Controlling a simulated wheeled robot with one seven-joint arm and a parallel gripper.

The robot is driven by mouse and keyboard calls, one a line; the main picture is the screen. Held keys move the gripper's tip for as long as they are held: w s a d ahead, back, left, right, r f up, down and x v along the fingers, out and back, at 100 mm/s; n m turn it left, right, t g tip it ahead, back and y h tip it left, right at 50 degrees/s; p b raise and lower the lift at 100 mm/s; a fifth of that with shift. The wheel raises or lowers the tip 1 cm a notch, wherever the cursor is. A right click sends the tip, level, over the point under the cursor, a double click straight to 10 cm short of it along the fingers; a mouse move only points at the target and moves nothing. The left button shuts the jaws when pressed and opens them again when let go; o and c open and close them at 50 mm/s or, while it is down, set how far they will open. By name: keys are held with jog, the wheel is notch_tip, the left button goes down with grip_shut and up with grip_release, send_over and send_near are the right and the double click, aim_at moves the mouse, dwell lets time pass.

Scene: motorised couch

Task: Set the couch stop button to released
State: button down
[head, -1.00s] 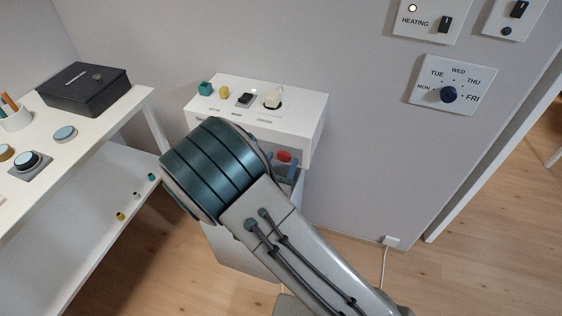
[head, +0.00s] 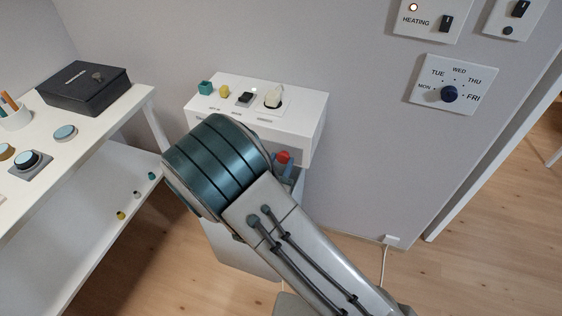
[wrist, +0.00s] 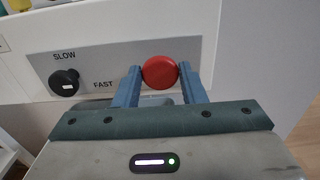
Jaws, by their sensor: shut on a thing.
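The red round stop button (wrist: 159,72) sits on the grey front panel of the white couch control box, and it also shows in the head view (head: 283,157). My gripper (wrist: 159,76) is shut on the red button, with one blue finger at its left side and one at its right. In the head view my arm hides most of the box front and much of the gripper. I cannot tell from these views whether the button is pressed in or out.
A black SLOW/FAST knob (wrist: 64,82) is left of the button on the same panel. The white box (head: 305,105) carries small blocks, a black switch and a cream lever on top. A white shelf table (head: 100,125) stands to the left. A day dial (head: 449,94) is on the wall.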

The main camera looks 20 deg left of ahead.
jog(key=c, duration=0.9)
grip_release()
jog(key=shift+s, duration=0.2)
jog(key=shift+c, duration=0.2)
jog(key=s+a, duration=0.1)
jog(key=s, duration=1.2)
jog(key=shift+s, duration=0.4)
